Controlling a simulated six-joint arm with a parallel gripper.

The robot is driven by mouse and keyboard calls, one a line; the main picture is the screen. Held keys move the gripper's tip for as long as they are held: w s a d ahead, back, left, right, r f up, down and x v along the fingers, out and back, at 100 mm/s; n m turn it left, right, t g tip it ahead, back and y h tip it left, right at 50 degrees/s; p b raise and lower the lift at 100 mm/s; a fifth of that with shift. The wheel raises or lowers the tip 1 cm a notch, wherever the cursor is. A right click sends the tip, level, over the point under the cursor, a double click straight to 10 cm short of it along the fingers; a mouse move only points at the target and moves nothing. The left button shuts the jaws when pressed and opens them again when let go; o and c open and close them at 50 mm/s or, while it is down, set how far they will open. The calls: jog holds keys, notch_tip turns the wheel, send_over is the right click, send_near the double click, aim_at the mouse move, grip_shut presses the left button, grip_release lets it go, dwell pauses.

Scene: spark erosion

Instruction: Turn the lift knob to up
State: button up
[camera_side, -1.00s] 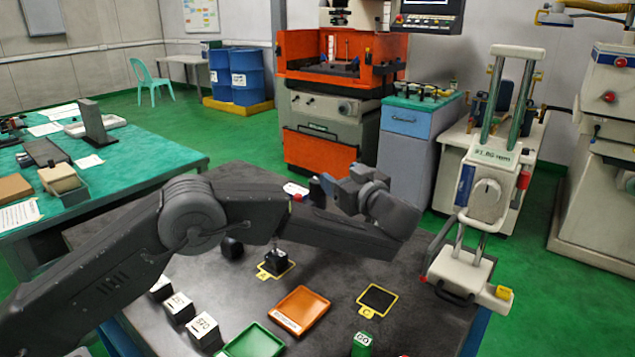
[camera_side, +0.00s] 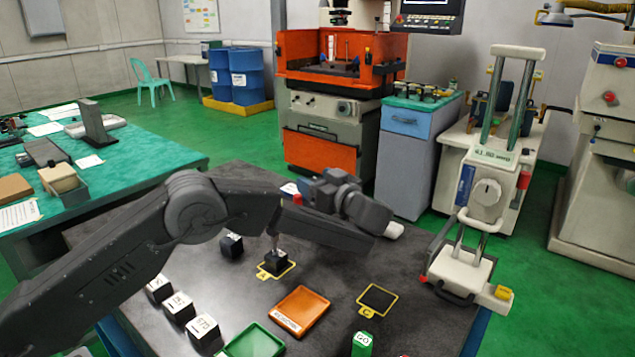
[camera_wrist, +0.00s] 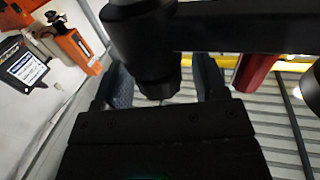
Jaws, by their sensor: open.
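The lift knob (camera_side: 487,192) is a round pale dial on the front of a white lift unit (camera_side: 482,172), at the right in the side view. A small green readout panel sits above it. The dial's exact pointing direction is too small to tell. My gripper (camera_wrist: 160,85) shows in the wrist view with its two dark fingers apart and nothing held between them. In the side view my wrist is over the back of the dark table, well left of the knob and not touching it. The fingertips are hard to make out there.
On the dark table (camera_side: 330,250) are a black block with a pin (camera_side: 276,261) on pad A, an orange tray (camera_side: 301,309), empty pad C (camera_side: 377,299), a green tray (camera_side: 254,342) and several dark blocks. The lift's lower platform (camera_side: 462,270) juts out at the table's right edge.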

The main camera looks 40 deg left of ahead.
jog(key=c, duration=0.9)
jog(key=shift+c, duration=0.2)
jog(key=shift+n+g, duration=0.3)
jog(key=shift+g, duration=0.2)
jog(key=shift+n+g+y, duration=0.3)
jog(key=shift+n+g, duration=0.8)
jog(key=shift+g, duration=0.9)
jog(key=o, duration=0.9)
jog(key=shift+o, duration=0.2)
jog(key=shift+r+m+t, duration=0.1)
jog(key=shift+m+t, duration=0.2)
jog(key=shift+t, duration=0.3)
